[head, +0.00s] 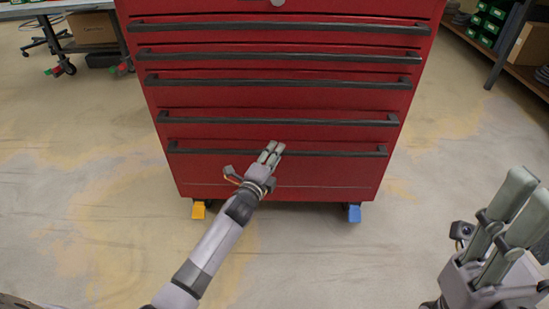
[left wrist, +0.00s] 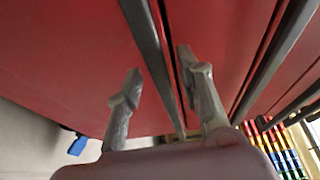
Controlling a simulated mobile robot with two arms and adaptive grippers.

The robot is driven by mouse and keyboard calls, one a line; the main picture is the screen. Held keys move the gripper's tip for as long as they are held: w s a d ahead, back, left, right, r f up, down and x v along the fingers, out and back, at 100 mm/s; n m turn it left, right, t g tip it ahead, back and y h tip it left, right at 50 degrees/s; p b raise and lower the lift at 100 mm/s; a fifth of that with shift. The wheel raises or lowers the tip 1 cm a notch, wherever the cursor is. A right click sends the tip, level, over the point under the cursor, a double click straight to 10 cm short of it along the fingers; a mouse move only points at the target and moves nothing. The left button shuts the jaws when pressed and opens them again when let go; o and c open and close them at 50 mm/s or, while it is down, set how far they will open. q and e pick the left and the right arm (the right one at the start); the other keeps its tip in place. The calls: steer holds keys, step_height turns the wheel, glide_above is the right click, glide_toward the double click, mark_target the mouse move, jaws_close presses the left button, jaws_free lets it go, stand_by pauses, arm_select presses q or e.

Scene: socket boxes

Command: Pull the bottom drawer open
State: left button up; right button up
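The red cabinet's bottom drawer (head: 320,173) looks flush with the front in the head view. Its long dark handle (head: 330,153) runs across its top edge. Whether the fingers touch the bar is unclear. My right gripper (head: 530,182) is at the lower right, away from the cabinet, its fingers apart and empty.
Several more closed drawers with dark handles (head: 280,84) are above. The cabinet stands on feet, one yellow (head: 198,210) and one blue (head: 354,213). The floor (head: 340,260) in front is clear. A shelf with green bins (head: 488,25) is at the right, a wheeled table at the left.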

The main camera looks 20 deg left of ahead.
arm_select(q)
steer(key=shift+c, duration=0.4)
jaws_close()
stand_by(0.5)
